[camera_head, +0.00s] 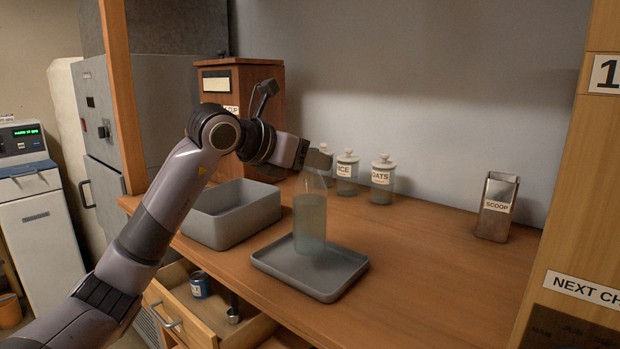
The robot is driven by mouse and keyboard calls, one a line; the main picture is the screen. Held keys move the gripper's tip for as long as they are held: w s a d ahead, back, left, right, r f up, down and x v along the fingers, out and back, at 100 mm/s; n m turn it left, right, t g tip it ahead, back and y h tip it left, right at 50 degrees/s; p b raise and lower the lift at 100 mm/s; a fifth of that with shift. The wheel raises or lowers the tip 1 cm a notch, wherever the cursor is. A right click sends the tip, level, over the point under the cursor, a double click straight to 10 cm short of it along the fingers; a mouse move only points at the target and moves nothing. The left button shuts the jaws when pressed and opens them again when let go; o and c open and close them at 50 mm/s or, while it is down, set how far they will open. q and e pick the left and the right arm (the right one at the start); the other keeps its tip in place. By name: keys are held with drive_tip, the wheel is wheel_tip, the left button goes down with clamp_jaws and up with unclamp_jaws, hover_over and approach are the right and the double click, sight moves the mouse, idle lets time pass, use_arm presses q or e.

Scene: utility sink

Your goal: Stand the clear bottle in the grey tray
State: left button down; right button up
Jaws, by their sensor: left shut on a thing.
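The clear bottle (310,222) is upright over the grey tray (325,287), with bluish liquid in its lower part. Its base appears at the tray's inner floor toward the back; I cannot tell whether it touches. My left gripper (318,160) comes in from the left and is shut on the bottle's neck. The gripper hides part of the bottle's top. My right gripper is not in view.
A deeper grey bin (232,213) stands left of the tray. Several lidded jars, one an oats jar (382,180), stand behind. A metal scoop holder (496,207) is at right. The counter right of the tray is clear. An open drawer (215,310) is below.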

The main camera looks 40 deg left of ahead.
sight(300, 174)
use_arm(q)
drive_tip(key=shift+f, duration=1.55)
drive_tip(key=shift+f+b, duration=0.2)
drive_tip(key=shift+b, duration=0.15)
drive_tip(key=c, duration=0.7)
unclamp_jaws()
